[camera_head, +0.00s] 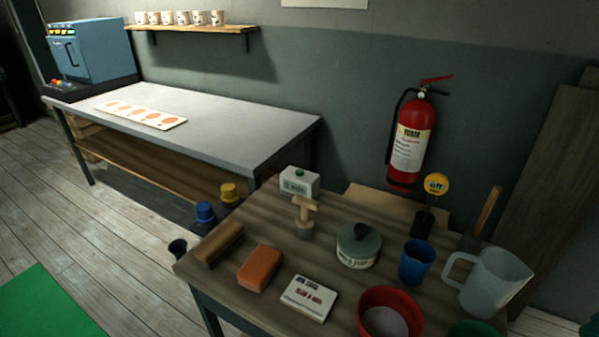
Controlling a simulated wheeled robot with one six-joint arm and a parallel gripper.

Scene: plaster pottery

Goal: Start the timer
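A small white box with a green button on top and green writing on its front (299,181) stands at the far left part of the wooden table (230,262); it looks like the timer. Its writing is too small to read surely, and nothing touches its button. My gripper is not in this view.
Just in front of the box stands a wooden-handled tool (305,214). Nearby are an orange block (259,268), a white labelled card (308,298), a lidded pot (358,247), a blue cup (415,262), a red bowl (390,312), a jug (494,283) and a yellow round sign (436,184).

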